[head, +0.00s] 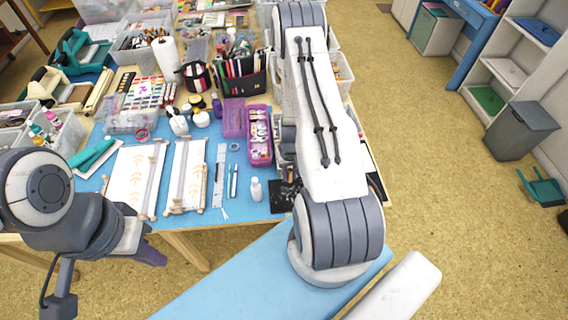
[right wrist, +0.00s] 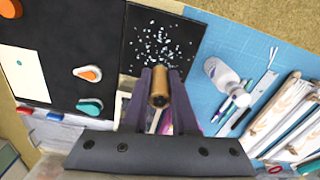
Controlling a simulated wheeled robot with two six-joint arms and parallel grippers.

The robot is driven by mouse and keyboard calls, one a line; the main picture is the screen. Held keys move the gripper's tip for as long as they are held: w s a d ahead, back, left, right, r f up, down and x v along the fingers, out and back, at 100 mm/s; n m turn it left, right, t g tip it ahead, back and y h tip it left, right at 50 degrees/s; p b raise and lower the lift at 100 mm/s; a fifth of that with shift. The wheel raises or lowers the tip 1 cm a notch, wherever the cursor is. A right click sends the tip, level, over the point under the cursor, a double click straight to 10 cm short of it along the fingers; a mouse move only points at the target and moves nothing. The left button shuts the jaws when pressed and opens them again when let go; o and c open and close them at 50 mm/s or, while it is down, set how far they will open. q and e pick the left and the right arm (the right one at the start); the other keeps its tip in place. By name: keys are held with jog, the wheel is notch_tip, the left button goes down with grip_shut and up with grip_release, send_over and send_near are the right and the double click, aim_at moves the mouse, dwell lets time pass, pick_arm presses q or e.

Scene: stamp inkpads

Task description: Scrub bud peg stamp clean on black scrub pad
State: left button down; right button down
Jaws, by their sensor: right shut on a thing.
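My right gripper (right wrist: 160,88) is shut on a wooden peg stamp (right wrist: 158,93), a brown cylinder seen end-on between the dark fingers in the right wrist view. Its stamping face is hidden. The black scrub pad (right wrist: 143,32), with pale blue-white specks, lies just beyond the fingertips; I cannot tell whether the stamp touches it. Part of the pad also shows in the head view (head: 284,196) at the table's front edge, beside my right arm, which hides the right gripper there. My left gripper (head: 150,255) hangs off the table's front edge, seen side-on; its opening is unclear.
A black mat (right wrist: 50,62) with a white card (right wrist: 22,72), an orange-handled piece (right wrist: 90,73) and a teal-handled piece (right wrist: 90,106) lies left of the pad. Wooden frames (head: 187,178) and crowded supplies fill the table behind.

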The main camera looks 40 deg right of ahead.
aim_at(290, 182)
notch_tip(290, 182, down, 3)
jog(key=b, duration=0.3)
jog(key=shift+d+f, duration=0.1)
jog(key=shift+f+b, duration=0.85)
jog(key=shift+f, duration=0.05)
